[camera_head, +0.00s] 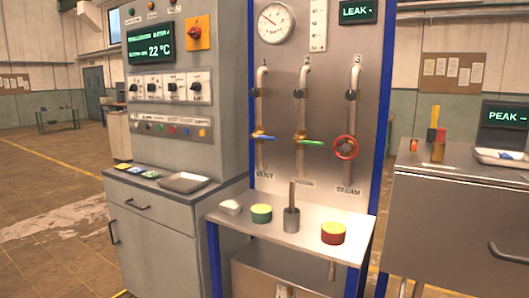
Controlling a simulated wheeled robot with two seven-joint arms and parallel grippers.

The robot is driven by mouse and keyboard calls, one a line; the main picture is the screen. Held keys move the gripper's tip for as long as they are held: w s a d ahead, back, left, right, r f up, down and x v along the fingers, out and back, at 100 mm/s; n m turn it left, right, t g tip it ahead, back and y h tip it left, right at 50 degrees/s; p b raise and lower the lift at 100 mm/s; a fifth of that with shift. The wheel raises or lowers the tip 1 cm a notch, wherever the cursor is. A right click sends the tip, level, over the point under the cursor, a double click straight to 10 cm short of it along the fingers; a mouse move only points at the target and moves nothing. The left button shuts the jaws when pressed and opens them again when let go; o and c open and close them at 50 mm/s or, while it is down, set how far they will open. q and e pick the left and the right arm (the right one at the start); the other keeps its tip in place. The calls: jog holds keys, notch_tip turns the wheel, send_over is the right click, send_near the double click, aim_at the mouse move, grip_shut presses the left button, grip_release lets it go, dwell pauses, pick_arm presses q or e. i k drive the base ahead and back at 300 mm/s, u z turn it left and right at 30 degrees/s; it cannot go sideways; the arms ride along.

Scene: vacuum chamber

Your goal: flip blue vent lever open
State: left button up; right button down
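The blue vent lever (263,137) is on the leftmost of three pipes on the upright metal panel (330,95), above the label VENT. It lies about horizontal, crosswise to its vertical pipe. Neither of my grippers is in view, and nothing touches the lever.
A green lever (311,143) and a red handwheel (346,147) sit to its right. Below, a shelf (278,236) holds a green button (261,213), a red button (333,232) and a metal cylinder with a rod (292,217). A grey cabinet (165,225) stands left, a bench (450,220) right.

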aim_at(267, 138)
jog(key=u, duration=0.7)
jog(key=i, duration=1)
jog(key=z, duration=0.05)
